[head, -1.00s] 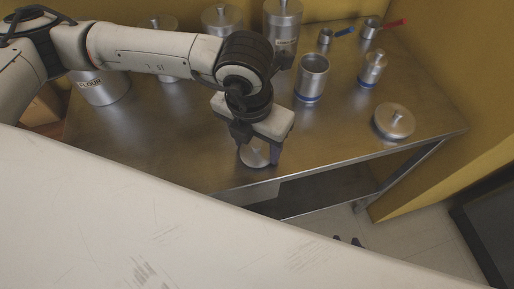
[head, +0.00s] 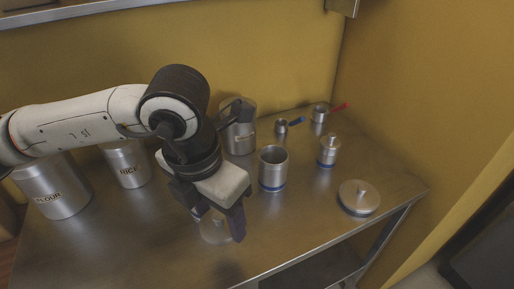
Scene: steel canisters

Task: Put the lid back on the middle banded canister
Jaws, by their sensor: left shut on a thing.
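The open banded canister (head: 273,170) is a steel cylinder with a blue band near its base. It stands upright on the steel table with its mouth uncovered. My left gripper (head: 217,222) is shut on a round steel lid (head: 214,232), to the left of and nearer than the open canister. The gripper partly hides the lid, and a dark reflection shows on the table below it. A smaller banded canister (head: 328,153) with a lid stands behind right. A wide, low banded canister (head: 359,200) with a knobbed lid is at the right. My right gripper is out of view.
Canisters marked FLOUR (head: 62,190) and RICE (head: 128,165) stand at the left, partly behind my arm, and another tall canister (head: 240,135) at the back. The table front (head: 290,235) is clear.

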